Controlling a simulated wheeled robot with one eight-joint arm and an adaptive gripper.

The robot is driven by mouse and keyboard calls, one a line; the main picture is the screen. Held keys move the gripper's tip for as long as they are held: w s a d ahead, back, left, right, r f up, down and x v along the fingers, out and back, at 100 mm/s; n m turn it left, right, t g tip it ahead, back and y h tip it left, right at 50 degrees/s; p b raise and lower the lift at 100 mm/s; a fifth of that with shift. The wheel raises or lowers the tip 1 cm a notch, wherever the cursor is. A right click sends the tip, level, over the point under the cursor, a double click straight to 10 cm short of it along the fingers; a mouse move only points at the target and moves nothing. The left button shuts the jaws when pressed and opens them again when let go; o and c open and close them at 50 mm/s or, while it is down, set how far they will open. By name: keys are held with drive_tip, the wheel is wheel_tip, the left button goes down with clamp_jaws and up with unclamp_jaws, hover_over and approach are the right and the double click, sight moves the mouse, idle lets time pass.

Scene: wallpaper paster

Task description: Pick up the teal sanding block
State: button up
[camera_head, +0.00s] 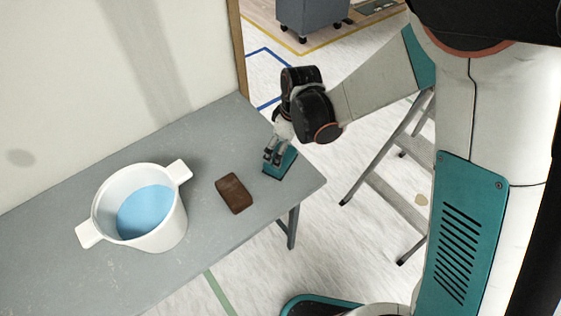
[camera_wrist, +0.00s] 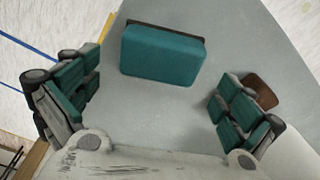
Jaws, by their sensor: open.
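The teal sanding block (camera_head: 283,166) lies on the grey table near its right end in the head view. In the wrist view the teal block (camera_wrist: 162,54) lies flat, with a dark edge along its far side. My gripper (camera_head: 272,157) is above and beside the block, and partly covers it in the head view. In the wrist view my gripper (camera_wrist: 158,95) has its two teal-padded fingers wide apart. The block shows beyond the fingertips, between their lines, and nothing is held. I cannot tell the exact height of the fingers above the table.
The grey table (camera_head: 75,270) stands against a wall. A brown block (camera_head: 234,193) lies left of the teal block; part of it shows behind the right finger in the wrist view (camera_wrist: 261,90). A white two-handled pot (camera_head: 160,235) with blue liquid stands farther left. A stepladder (camera_head: 385,185) stands beyond the table's right end.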

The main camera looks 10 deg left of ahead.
drive_tip(key=shift+w+a+f+b, duration=0.15)
drive_tip(key=shift+f+b, duration=0.35)
drive_tip(key=shift+f, duration=0.6)
drive_tip(key=shift+s+a+f+b, duration=0.1)
drive_tip(key=shift+a+f+b, duration=0.3)
drive_tip(key=shift+f, duration=0.7)
drive_tip(key=shift+w+a+f+b, duration=0.1)
drive_tip(key=shift+f+b, duration=0.5)
drive_tip(key=shift+f, duration=0.5)
drive_tip(key=shift+r, duration=0.1)
drive_tip(key=shift+c, duration=0.6)
drive_tip(key=c, duration=0.8)
drive_tip(key=shift+c, duration=0.2)
wheel_tip(320, 180, up, 20)
drive_tip(key=p, duration=0.7)
